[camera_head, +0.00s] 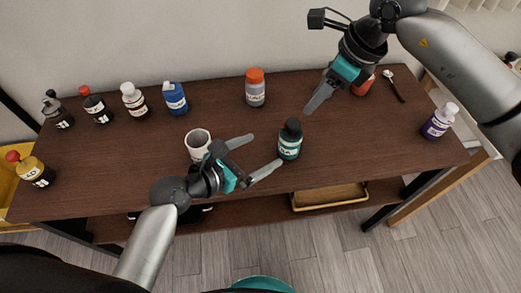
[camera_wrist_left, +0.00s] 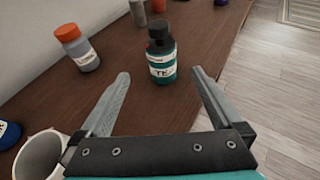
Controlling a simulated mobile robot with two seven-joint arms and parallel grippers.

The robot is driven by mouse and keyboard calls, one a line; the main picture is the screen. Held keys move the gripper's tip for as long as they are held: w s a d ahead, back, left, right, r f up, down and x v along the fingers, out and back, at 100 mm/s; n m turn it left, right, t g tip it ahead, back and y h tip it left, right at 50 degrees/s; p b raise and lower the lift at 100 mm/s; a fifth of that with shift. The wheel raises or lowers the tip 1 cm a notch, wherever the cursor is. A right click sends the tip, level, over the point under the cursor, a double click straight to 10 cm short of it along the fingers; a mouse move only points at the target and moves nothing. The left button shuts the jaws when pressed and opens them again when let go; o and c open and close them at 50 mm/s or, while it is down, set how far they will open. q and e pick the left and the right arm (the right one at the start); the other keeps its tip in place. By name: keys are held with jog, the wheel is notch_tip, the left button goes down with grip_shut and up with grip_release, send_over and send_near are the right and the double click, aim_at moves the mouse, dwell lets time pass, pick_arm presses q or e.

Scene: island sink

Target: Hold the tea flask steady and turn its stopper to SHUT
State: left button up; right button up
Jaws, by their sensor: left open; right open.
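The tea flask (camera_head: 289,143) is a dark teal bottle with a black stopper and a white label. It stands upright on the brown table (camera_head: 335,148), right of centre. In the left wrist view the tea flask (camera_wrist_left: 162,66) stands beyond my fingertips, between their lines, with part of "TEA" readable. My left gripper (camera_head: 266,153) is open and empty, pointing at the flask from the left, apart from it. My right gripper (camera_head: 312,106) is above the table, up and right of the flask, with its fingers seen edge-on. The stopper's SHUT mark is too small to make out.
A white mug (camera_head: 198,143) stands close behind my left gripper. A grey bottle with orange cap (camera_head: 255,88) stands behind the flask. An orange-red container (camera_head: 363,86) and a spoon (camera_head: 394,88) lie near my right gripper. A purple bottle (camera_head: 439,121) stands far right; several bottles line the left.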

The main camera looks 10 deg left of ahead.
aim_at(296, 135)
pick_arm(q)
jog(key=x, duration=1.5)
jog(key=shift+d+f, duration=0.15)
jog(key=shift+f, duration=0.1)
jog(key=shift+c, duration=0.2)
jog(key=shift+s, duration=0.1)
jog(key=c, duration=1.4)
dwell(0.5)
